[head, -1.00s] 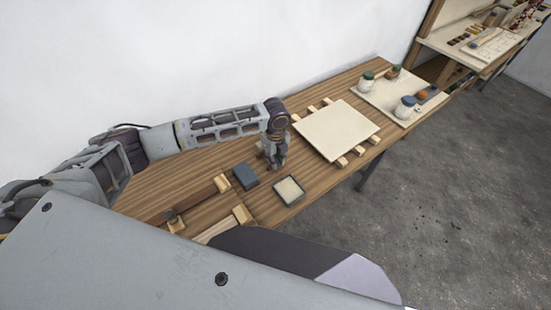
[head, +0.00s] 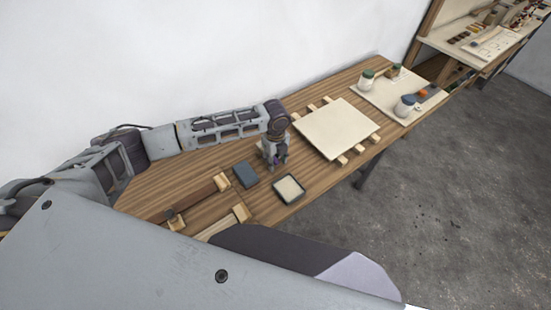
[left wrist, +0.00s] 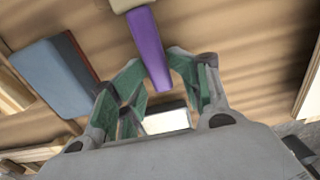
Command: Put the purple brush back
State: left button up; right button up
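The purple brush (left wrist: 148,45) shows in the left wrist view as a long purple handle running from the top edge down between my fingers. A pale part (left wrist: 127,4) shows at its upper end, cut off by the frame. My left gripper (left wrist: 157,62) has its green-padded fingertips close against both sides of the handle and appears shut on it. In the head view my left gripper (head: 277,160) points down over the wooden table, with a small purple patch (head: 277,159) between its fingers. The right gripper is not in view.
A blue-grey block (head: 246,174) and a dark-rimmed tray (head: 289,188) with a pale inside lie close to the left gripper. A pale board (head: 336,130) rests on wooden strips to the right. Jars (head: 366,80) stand on a farther board. Wooden rails (head: 200,199) lie nearer me.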

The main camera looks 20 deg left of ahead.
pick_arm(q)
jog(key=shift+s, duration=0.15)
notch_tip(320, 180, up, 13)
jog(key=b, duration=0.1)
dwell(0.8)
jog(key=shift+r, duration=0.15)
jog(key=shift+d, duration=0.1)
dwell(0.5)
